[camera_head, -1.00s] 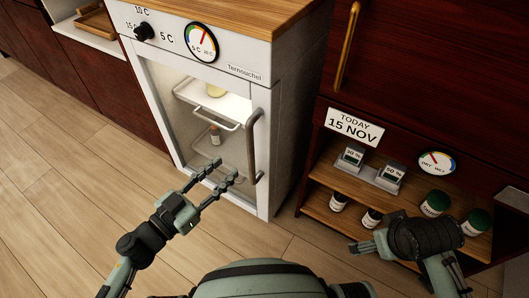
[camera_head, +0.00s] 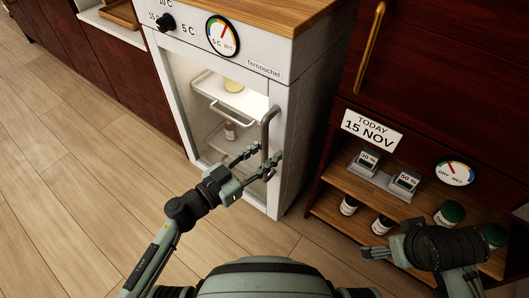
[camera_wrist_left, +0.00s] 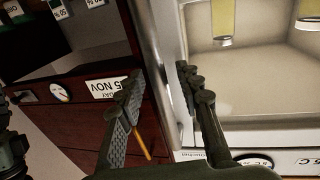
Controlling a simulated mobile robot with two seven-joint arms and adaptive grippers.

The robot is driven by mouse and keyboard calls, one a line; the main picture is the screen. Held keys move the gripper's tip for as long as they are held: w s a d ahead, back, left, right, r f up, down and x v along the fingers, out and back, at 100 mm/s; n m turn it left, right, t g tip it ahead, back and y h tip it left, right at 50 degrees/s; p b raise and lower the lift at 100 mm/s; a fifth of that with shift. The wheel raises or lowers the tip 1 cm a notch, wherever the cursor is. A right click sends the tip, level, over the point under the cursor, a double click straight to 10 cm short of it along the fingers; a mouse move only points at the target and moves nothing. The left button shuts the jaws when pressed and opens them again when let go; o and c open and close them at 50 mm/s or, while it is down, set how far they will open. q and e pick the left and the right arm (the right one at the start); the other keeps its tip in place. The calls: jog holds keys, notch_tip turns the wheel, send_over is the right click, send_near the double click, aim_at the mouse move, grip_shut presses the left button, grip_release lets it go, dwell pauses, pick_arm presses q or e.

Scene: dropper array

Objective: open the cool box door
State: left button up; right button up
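The white cool box (camera_head: 300,105) stands ahead with its glass-fronted door (camera_head: 178,80) apparently shut. A grey vertical bar handle (camera_head: 265,130) is on the door's right side. My left gripper (camera_head: 264,162) is at the lower part of this handle, its fingers spread open. In the left wrist view, the open fingers (camera_wrist_left: 157,88) stand on either side of the pale door edge and handle strip. I cannot tell whether they touch the handle. My right gripper (camera_head: 370,252) is low at the right, away from the cool box; its finger opening is unclear.
To the right, a wooden shelf unit (camera_head: 325,210) holds several jars and two small displays below a date sign (camera_head: 372,132). The wooden floor (camera_head: 80,190) at left is clear.

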pick_arm(q)
grip_shut()
jog(key=shift+s+a, duration=0.1)
